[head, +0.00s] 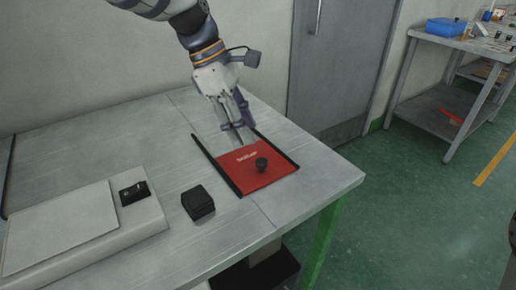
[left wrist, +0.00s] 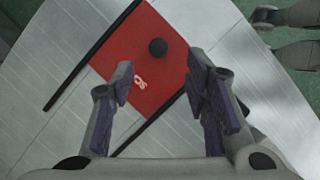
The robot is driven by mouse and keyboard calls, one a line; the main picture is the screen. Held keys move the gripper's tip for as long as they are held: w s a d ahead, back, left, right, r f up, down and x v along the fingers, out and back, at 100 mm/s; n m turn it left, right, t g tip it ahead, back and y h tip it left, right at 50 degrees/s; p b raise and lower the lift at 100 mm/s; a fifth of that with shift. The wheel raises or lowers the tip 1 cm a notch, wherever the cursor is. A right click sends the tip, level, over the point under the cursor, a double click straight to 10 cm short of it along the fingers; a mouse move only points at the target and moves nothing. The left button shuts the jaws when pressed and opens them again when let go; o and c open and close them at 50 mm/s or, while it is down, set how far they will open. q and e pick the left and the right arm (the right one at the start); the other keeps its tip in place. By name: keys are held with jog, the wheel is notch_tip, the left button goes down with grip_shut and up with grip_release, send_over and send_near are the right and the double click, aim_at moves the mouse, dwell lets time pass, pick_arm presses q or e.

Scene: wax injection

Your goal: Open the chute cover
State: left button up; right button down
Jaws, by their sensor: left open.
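The chute cover is a red square panel (head: 258,174) with white lettering and a black knob (head: 262,163). It lies between two black rails on the grey table. My left gripper (head: 238,138) is at the panel's far edge in the head view, pointing down. In the left wrist view its two purple-padded fingers (left wrist: 160,85) are wide apart, with the red panel (left wrist: 135,60) seen between and beyond them. The black knob (left wrist: 158,47) stands beyond the fingertips, apart from them. Nothing is between the fingers. My right gripper is not in view.
The table (head: 100,135) also holds a black box (head: 198,202) and a pale flat device (head: 75,235) with a small black panel. A grey door (head: 335,60) is behind. A second workbench (head: 455,95) with a blue bin (head: 446,27) stands at the right.

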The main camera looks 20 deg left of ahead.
aim_at(261, 160)
pick_arm(q)
jog(key=x, duration=0.8)
jog(key=shift+w+a+f, duration=0.1)
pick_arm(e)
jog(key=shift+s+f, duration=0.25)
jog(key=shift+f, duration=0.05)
